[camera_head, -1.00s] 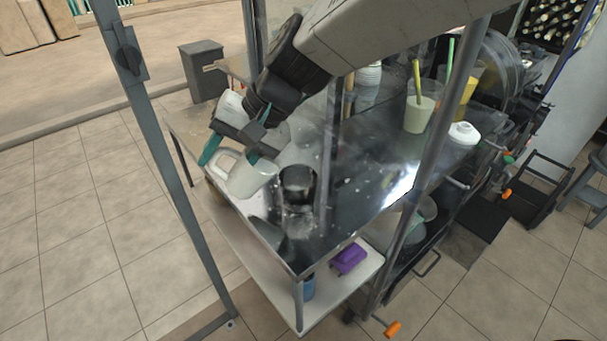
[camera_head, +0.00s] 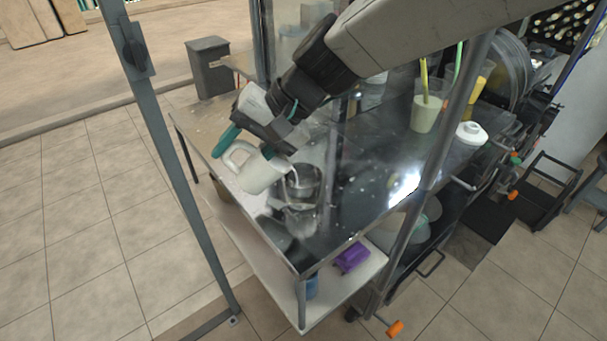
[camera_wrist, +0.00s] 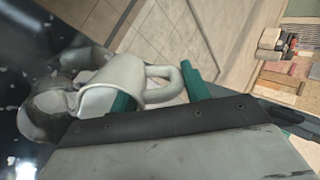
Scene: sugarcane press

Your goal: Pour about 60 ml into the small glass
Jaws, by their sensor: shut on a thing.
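My gripper (camera_head: 248,148) is shut on a white jug with a handle (camera_head: 258,174), its teal fingers at the handle side. The jug is tilted, mouth towards the right, above the table's near left part. In the wrist view the jug (camera_wrist: 127,73) shows pale content at its mouth. A small shiny grey, glass-like vessel (camera_head: 303,184) stands just right of the jug's lip. A thin pale streak shows between lip and vessel; I cannot clearly tell whether it is liquid. The vessel's inside and fill level cannot be made out.
The dark, glossy table (camera_head: 350,205) has a metal post beside the vessel. A tall cup of pale drink with a straw (camera_head: 426,112) and a white lidded container (camera_head: 470,133) stand farther right. A purple thing (camera_head: 351,258) lies on the lower shelf. A frame post crosses the view.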

